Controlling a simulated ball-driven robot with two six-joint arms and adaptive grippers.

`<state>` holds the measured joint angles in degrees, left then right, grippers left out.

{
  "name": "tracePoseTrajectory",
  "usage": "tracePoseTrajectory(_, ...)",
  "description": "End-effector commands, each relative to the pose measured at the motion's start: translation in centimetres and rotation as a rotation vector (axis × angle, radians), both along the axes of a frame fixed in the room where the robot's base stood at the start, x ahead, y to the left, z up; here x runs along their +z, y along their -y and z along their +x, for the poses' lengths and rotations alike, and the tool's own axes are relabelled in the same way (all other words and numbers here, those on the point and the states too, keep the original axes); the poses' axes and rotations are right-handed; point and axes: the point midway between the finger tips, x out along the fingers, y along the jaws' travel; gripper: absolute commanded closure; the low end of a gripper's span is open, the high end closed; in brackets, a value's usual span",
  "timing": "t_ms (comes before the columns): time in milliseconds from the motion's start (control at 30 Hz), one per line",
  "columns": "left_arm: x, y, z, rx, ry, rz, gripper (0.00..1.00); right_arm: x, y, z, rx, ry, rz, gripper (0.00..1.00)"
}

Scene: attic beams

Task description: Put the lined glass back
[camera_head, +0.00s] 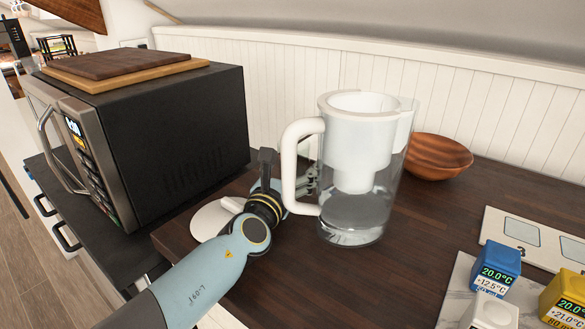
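I cannot make out a lined glass in this view. My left gripper (287,172) is beside the white handle of a clear filter jug (358,215). One dark finger stands left of the handle, and grey gripper parts show through the handle's opening. The handle hides part of the gripper, so I cannot tell whether it is open or touches the handle. The jug stands upright on the dark wooden counter (400,280) with some water in it. A white round disc (207,220) lies on the counter, partly behind my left arm. My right gripper is not in view.
A dark microwave (185,135) with wooden boards (125,66) on top stands at the left. A wooden bowl (440,156) is behind the jug. A blue display block (495,266), a yellow one (563,298) and a pale panel (490,225) are at the right.

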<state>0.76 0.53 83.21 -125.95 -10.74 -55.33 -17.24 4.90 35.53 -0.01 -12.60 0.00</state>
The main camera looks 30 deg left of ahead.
Motion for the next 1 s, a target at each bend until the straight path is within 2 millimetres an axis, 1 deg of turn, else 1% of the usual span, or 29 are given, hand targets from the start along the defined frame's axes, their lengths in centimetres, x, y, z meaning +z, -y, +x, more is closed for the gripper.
tracePoseTrajectory(200, 0.1, 0.0, 0.0, 0.000, 0.000, 0.001, 0.19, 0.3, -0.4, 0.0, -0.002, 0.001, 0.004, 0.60)
tracePoseTrajectory(267, -0.1, 0.2, -1.0, 0.000, -0.002, 0.000, 0.19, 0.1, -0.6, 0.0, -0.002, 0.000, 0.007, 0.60)
tracePoseTrajectory(367, -0.2, 0.5, -3.2, 0.000, -0.002, -0.002, 0.19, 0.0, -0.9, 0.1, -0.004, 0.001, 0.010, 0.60)
tracePoseTrajectory(533, -0.4, 1.2, -7.8, 0.000, -0.004, -0.003, 0.19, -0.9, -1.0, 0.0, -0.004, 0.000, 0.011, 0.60)
tracePoseTrajectory(600, 2.6, 1.1, -7.5, 0.000, 0.003, -0.002, 0.19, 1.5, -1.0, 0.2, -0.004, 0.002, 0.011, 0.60)
tracePoseTrajectory(700, 4.9, 1.1, -7.4, 0.000, 0.003, -0.001, 0.19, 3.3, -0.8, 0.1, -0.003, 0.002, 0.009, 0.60)
tracePoseTrajectory(833, 6.8, 1.1, -7.4, 0.000, 0.002, 0.000, 0.19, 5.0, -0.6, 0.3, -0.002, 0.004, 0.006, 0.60)
tracePoseTrajectory(1000, 7.9, 1.1, -7.4, 0.000, 0.000, -0.001, 0.19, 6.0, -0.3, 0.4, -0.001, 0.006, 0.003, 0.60)
